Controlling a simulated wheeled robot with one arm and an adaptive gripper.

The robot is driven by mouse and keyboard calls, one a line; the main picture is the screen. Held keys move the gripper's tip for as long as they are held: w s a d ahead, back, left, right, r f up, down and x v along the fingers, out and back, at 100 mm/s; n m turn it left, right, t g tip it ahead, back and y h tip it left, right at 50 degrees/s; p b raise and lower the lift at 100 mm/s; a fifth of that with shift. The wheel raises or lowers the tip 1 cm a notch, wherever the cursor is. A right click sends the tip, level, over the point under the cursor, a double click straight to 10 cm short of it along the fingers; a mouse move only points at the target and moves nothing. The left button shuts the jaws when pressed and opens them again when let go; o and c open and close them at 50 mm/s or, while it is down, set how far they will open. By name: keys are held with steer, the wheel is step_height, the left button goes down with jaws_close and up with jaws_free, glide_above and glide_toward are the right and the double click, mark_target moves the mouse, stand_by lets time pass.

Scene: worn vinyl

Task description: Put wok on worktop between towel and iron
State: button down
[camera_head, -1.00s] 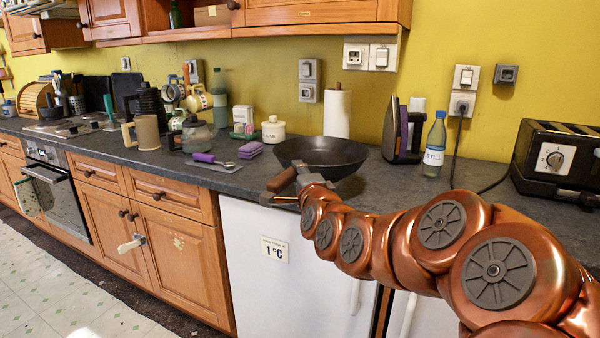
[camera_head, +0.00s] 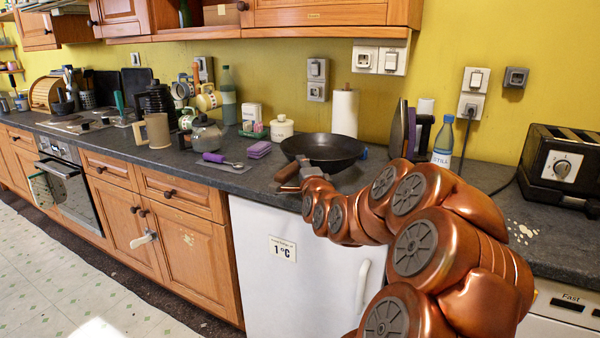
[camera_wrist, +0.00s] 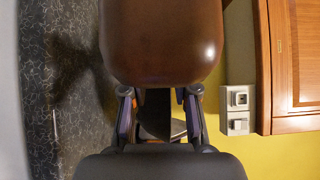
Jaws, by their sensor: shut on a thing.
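The black wok (camera_head: 322,152) is at the worktop (camera_head: 240,182), in front of a paper roll. I cannot tell whether its base touches the worktop. My gripper (camera_head: 289,182) is shut on its brown wooden handle (camera_head: 287,172) near the front edge. The wrist view shows the handle (camera_wrist: 163,45) large between my gripper's fingers (camera_wrist: 160,108). The purple folded towel (camera_head: 259,149) lies left of the wok. The wok appears between the towel and iron.
A paper roll (camera_head: 344,113) stands behind the wok. A water bottle (camera_head: 443,143) is right of the iron, and a black toaster (camera_head: 560,165) is farther right.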

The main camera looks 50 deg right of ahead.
steer(key=shift+d+x, duration=0.25)
steer(key=shift+x, duration=2.15)
steer(key=shift+d+f, duration=0.15)
steer(key=shift+f, duration=0.25)
steer(key=shift+f+p, duration=0.3)
steer(key=shift+f, duration=1.25)
steer(key=c, duration=0.9)
jaws_free()
steer(key=shift+s+f, duration=0.1)
